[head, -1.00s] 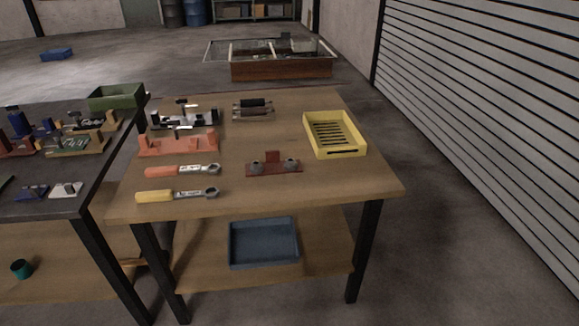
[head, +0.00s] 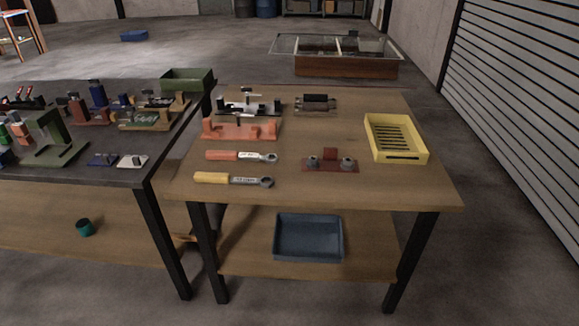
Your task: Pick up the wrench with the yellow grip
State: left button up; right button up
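The wrench with the yellow grip (head: 233,180) lies flat near the front left edge of the wooden table. Its yellow handle points left and its dark ring head points right. A similar wrench with an orange-red grip (head: 241,156) lies just behind it, roughly parallel and apart from it. Neither of my grippers is in the head view.
The wooden table (head: 400,190) also holds a red bracket (head: 330,162), a yellow slotted tray (head: 397,138), an orange fixture (head: 240,130) and dark parts at the back. A blue bin (head: 308,237) sits on its lower shelf. A dark cluttered table (head: 125,177) stands at left.

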aim_at(214, 177)
jog(key=i+j, duration=0.3)
jog(key=i, duration=0.2)
jog(key=i+j, duration=0.35)
jog(key=i, duration=0.15)
jog(key=k+u, duration=0.05)
